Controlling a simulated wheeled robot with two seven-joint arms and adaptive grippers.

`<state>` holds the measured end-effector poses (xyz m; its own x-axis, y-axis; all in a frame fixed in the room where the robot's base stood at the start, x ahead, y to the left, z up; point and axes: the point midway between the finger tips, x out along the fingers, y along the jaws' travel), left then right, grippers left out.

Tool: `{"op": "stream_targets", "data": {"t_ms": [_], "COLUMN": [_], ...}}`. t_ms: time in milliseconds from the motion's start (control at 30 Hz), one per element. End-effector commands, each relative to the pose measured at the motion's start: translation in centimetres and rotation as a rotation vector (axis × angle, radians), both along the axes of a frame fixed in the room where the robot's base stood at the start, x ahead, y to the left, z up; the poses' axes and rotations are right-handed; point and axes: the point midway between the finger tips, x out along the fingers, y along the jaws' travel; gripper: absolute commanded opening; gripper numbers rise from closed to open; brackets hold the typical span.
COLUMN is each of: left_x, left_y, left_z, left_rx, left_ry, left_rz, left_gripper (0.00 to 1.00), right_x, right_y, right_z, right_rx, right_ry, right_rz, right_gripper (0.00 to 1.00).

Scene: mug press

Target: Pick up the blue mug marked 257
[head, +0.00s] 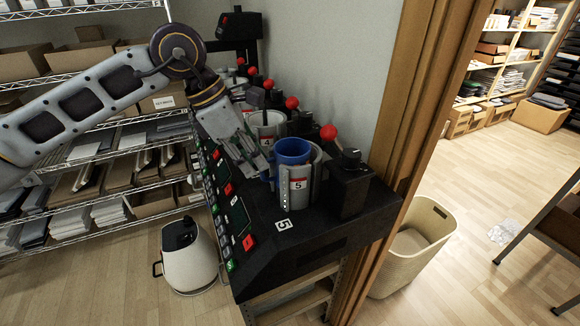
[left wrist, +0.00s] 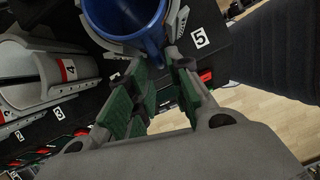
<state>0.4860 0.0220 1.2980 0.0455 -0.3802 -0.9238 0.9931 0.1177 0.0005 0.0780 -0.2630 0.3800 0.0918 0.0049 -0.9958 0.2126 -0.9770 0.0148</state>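A blue mug (head: 292,152) sits upright in the grey cradle of the press labelled 5 (head: 299,184), the nearest in the row. It also shows at the top of the left wrist view (left wrist: 128,14), with its handle pointing towards my gripper. I cannot read a 257 on it. My left gripper (head: 262,166) is just left of the mug. In the left wrist view its green-padded fingers (left wrist: 163,82) are apart, with the handle near the gap between their tips. I cannot tell whether they touch it. My right gripper is not in view.
More presses with red-knobbed levers (head: 292,103) run back along the black bench. The press 4 cradle (left wrist: 45,72) is beside my gripper. Buttons (head: 249,243) line the bench front. A white kettle-like container (head: 189,262) and a woven basket (head: 422,243) stand on the floor.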

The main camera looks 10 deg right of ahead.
Motion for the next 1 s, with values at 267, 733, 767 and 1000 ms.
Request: {"op": "stream_targets", "data": {"t_ms": [267, 733, 767, 1000], "left_x": [-0.1, -0.1, -0.1, 0.0], "left_y": [-1.0, -1.4, -1.4, -1.4], "left_z": [-2.4, -3.6, -3.6, -3.6], "left_rx": [0.001, 0.0, 0.0, 0.0], "left_ry": [0.002, 0.001, 0.001, 0.0], "left_rz": [-0.001, 0.0, 0.0, 0.0], "left_gripper": [0.21, 0.21, 0.21, 0.09], "right_x": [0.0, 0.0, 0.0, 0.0], "right_y": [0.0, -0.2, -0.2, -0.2], "right_z": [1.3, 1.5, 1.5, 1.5], "right_rx": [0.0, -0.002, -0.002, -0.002], "right_ry": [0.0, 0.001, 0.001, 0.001], "right_rz": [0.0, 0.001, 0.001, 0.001], "right_gripper": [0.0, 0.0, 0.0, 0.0]}}
